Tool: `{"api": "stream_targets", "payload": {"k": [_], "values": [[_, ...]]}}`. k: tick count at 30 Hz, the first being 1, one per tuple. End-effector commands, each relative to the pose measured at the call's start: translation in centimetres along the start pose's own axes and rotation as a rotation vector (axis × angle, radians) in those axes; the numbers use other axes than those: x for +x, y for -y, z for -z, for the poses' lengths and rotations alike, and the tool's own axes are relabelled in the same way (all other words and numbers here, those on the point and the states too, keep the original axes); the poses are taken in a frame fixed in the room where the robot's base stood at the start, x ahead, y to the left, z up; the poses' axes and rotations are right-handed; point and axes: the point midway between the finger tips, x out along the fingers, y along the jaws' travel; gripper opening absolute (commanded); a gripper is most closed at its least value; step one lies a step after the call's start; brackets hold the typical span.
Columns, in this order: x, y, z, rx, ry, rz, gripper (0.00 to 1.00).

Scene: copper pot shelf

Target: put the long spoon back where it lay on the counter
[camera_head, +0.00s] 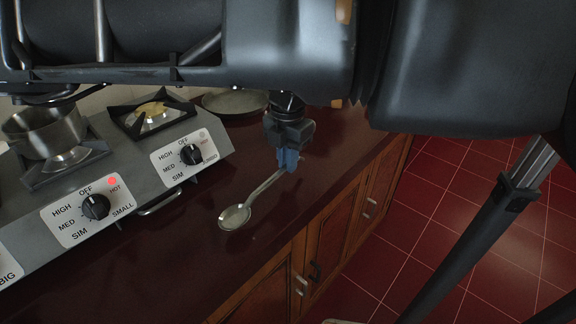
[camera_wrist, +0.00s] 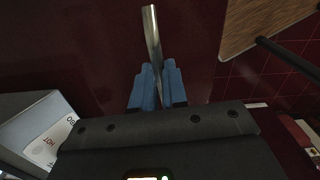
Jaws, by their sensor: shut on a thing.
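The long spoon (camera_head: 235,216) is a pale metal spoon with a rounded bowl. In the head view its bowl points to the lower left, and its handle runs up to my gripper (camera_head: 288,160). My gripper's blue fingers are shut on the handle near its end. In the wrist view a length of the metal handle (camera_wrist: 152,30) sticks out past the blue fingertips of my gripper (camera_wrist: 157,72). The spoon is over the dark red counter (camera_head: 190,262); I cannot tell whether the bowl touches it.
A grey stove (camera_head: 117,200) with knobs stands left of the spoon, holding a metal pot (camera_head: 45,128). A round plate (camera_head: 235,102) lies behind my gripper. Wooden cabinets (camera_head: 330,237) form the counter's front, above a red tiled floor (camera_head: 440,225). The counter around the spoon is clear.

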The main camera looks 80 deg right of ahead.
Motion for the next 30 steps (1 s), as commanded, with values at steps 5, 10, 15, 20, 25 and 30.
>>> {"api": "stream_targets", "payload": {"k": [5,10,15,20,25,30], "values": [[2.4,0.1,-0.1,0.001,0.001,0.001,0.00],[2.7,0.1,-0.1,0.001,0.000,0.000,0.00],[2.9,0.1,-0.1,0.001,0.000,0.000,0.00],[2.9,0.0,-0.1,0.001,0.000,-0.001,0.18],[2.9,0.0,-0.1,0.000,0.000,0.000,0.34],[2.9,0.0,-0.1,0.000,0.000,0.000,0.38]]}}
